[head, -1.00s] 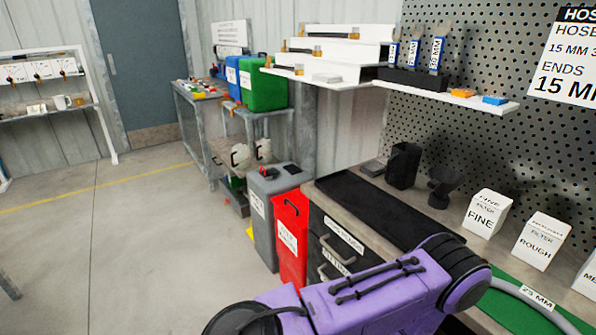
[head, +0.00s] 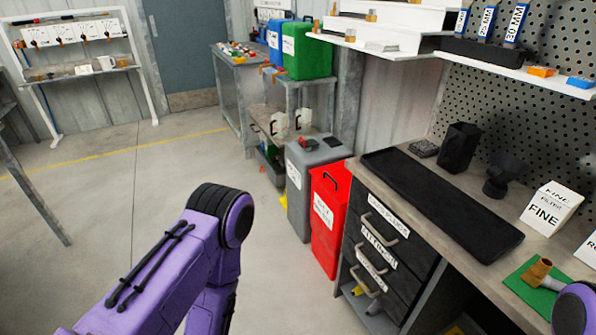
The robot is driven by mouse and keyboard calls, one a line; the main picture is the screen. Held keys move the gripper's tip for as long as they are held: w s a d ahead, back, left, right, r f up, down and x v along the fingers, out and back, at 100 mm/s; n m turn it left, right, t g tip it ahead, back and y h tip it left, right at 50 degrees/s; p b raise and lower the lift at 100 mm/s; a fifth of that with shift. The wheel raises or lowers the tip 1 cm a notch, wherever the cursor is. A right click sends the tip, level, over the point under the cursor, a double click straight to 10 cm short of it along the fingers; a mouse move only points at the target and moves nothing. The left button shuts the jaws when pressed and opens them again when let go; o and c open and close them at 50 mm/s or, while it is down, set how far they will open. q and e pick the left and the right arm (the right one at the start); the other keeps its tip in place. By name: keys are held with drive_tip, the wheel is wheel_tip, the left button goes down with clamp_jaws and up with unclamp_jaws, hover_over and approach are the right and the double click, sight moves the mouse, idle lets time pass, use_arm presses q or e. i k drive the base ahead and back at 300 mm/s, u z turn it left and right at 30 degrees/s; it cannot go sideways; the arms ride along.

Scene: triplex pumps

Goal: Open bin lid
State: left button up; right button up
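A red bin (head: 328,220) with a white label and a dark handle on its lid stands on the floor beside the workbench drawers. Its lid (head: 331,177) looks shut. A grey bin (head: 300,190) with a white label stands just left of it, with a small red and black item on its top. My purple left arm reaches in from the bottom left, its elbow in front of the bins' left side. Its gripper is not visible. Only a small purple piece of my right arm shows at the bottom right corner.
The workbench (head: 400,147) holds a black tray (head: 440,195), dark cups and a white FINE filter box (head: 550,205). Drawers (head: 375,255) with metal handles face the floor. Green and blue canisters (head: 306,48) stand on a rack behind. The floor left of the bins is open.

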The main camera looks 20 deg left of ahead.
sight(335, 179)
drive_tip(key=u, duration=0.75)
drive_tip(key=k, duration=0.5)
drive_tip(key=u, duration=0.85)
drive_tip(key=i, duration=1.6)
drive_tip(key=z, duration=1.5)
drive_tip(key=i, duration=0.8)
drive_tip(key=z, duration=0.85)
